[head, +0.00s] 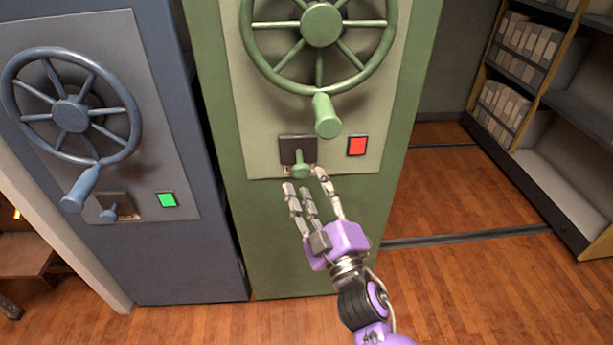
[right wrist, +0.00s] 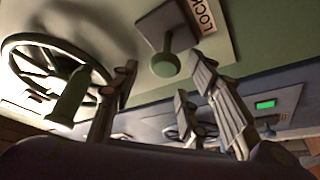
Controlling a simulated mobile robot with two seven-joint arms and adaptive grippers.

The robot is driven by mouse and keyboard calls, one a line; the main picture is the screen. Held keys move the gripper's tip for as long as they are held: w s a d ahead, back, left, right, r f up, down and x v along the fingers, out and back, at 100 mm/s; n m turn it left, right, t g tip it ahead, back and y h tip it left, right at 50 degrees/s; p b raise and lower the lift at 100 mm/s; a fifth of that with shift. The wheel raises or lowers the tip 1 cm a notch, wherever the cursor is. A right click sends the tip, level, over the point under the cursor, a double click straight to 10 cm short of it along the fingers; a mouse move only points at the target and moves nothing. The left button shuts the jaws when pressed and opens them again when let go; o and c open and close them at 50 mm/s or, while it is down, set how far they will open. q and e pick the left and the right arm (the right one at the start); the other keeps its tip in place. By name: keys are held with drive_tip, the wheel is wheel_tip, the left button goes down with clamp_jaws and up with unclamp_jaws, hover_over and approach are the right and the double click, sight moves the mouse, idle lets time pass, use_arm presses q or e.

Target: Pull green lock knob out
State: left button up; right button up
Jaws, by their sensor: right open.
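The green lock knob (head: 300,170) sticks out from a dark square plate (head: 291,149) low on the green cabinet's pale panel. It also shows in the right wrist view (right wrist: 166,64), between and beyond the fingers, with a LOCK label (right wrist: 202,14) beside its plate. My right gripper (head: 308,184) is open, its fingertips just below the knob and spread to either side of it. The fingers look empty, and I cannot see them touching the knob. My left gripper is in neither view.
A green handwheel (head: 321,25) with a protruding handle (head: 327,116) is above the knob. A red light (head: 357,146) is to its right. A blue cabinet (head: 190,260) with its own wheel, knob and green light (head: 167,200) stands left. Shelves (head: 548,175) are at right; open floor lies between.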

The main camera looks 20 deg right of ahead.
drive_tip(key=v, duration=0.8)
drive_tip(key=shift+s, duration=0.35)
